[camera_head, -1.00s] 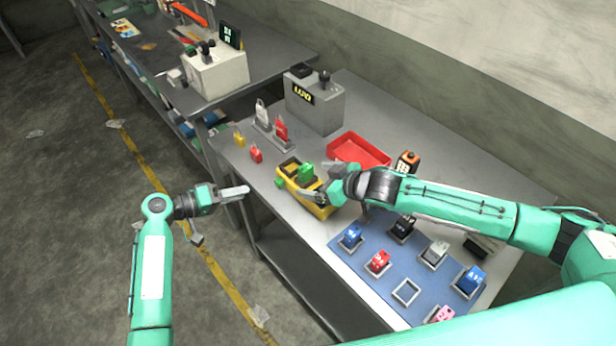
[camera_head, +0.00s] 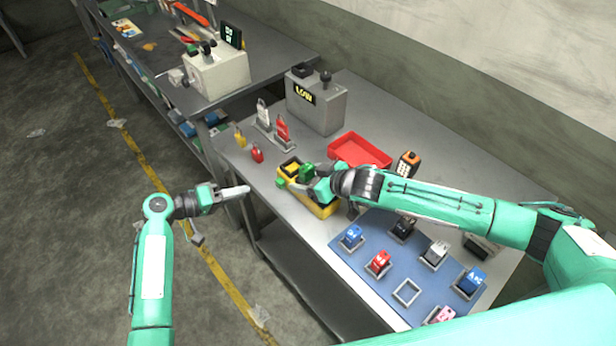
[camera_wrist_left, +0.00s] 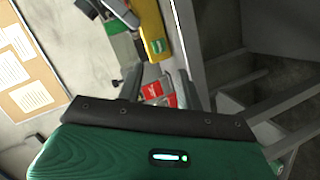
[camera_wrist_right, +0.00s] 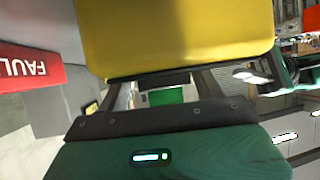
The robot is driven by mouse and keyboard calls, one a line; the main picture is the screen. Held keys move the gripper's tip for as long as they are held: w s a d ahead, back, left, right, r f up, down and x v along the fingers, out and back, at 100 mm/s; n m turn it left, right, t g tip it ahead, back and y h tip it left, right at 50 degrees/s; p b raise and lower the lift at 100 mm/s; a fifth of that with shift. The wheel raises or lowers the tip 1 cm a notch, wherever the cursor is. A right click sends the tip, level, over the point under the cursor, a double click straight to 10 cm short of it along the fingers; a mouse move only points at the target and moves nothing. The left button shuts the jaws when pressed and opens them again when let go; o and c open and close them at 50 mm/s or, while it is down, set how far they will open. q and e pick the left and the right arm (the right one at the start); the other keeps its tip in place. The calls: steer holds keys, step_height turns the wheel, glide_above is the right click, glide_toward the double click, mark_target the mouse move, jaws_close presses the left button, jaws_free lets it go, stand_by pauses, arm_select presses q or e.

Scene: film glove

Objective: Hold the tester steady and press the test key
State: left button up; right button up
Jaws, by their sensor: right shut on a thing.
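The yellow box-shaped device (camera_head: 322,209), which I take to be the tester, sits at the table's front-left edge with a green block (camera_head: 306,172) on it. My right gripper (camera_head: 314,186) is at this device and shut on it; the arm and fingers hide part of its top. A big yellow surface (camera_wrist_right: 175,35) fills the upper right wrist view, with a green patch (camera_wrist_right: 166,95) below it. I cannot make out a test key. My left gripper (camera_head: 240,191) is left of the table edge, apart from the device; its fingers look apart and empty.
A grey box (camera_head: 318,110) with a display reading LOW stands behind. A red tray (camera_head: 360,149), an orange handheld device (camera_head: 407,164) and a blue mat (camera_head: 372,277) with several coloured blocks lie right.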

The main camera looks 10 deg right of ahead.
arm_select(q)
jaws_close()
stand_by(1.5)
